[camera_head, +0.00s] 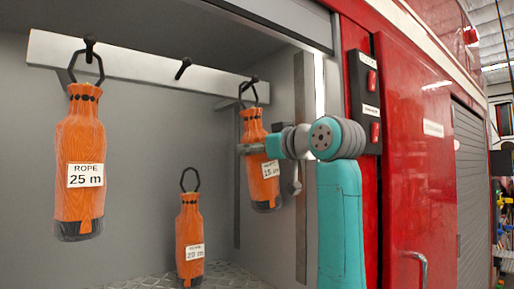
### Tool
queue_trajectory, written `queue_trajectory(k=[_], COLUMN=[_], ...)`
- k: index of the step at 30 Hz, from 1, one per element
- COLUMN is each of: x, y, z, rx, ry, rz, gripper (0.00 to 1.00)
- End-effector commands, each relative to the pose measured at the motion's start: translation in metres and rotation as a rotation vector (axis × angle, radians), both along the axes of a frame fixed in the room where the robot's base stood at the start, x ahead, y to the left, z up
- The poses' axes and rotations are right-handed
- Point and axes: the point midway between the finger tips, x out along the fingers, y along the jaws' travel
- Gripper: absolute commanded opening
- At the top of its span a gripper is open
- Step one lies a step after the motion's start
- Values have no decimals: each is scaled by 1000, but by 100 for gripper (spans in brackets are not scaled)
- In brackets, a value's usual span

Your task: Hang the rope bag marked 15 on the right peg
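The rope bag marked 15 m (266,188) is an orange bottle-shaped bag with a dark base, a white label and a dark loop on top. It is at the right peg (249,83), its base tilted a little to the right. Its loop overlaps the peg in the picture; I cannot tell surely whether the peg passes through it. My gripper (255,148) comes from the right. One finger lies across the front of the bag's upper body, and it looks shut on the bag. The other finger is hidden.
A rope bag marked 25 m (80,200) hangs by its loop on the left peg (89,44). The middle peg (183,67) is bare. Another orange bag (190,225) stands on the metal floor. The red door frame (363,230) is at the right.

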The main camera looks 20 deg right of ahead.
Motion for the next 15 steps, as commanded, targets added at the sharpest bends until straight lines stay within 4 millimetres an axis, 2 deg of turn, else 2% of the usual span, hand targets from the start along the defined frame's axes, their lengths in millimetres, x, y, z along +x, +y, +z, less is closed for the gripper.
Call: queue_trajectory(k=[2,3,6,15], x=[1,1,1,1], y=[-1,-1,-1,-1], z=[-2,-2,-2,-3], rx=[0,0,0,0], ry=[4,4,4,7], rz=[-2,-2,-2,-1], gripper=[0,72,97,99])
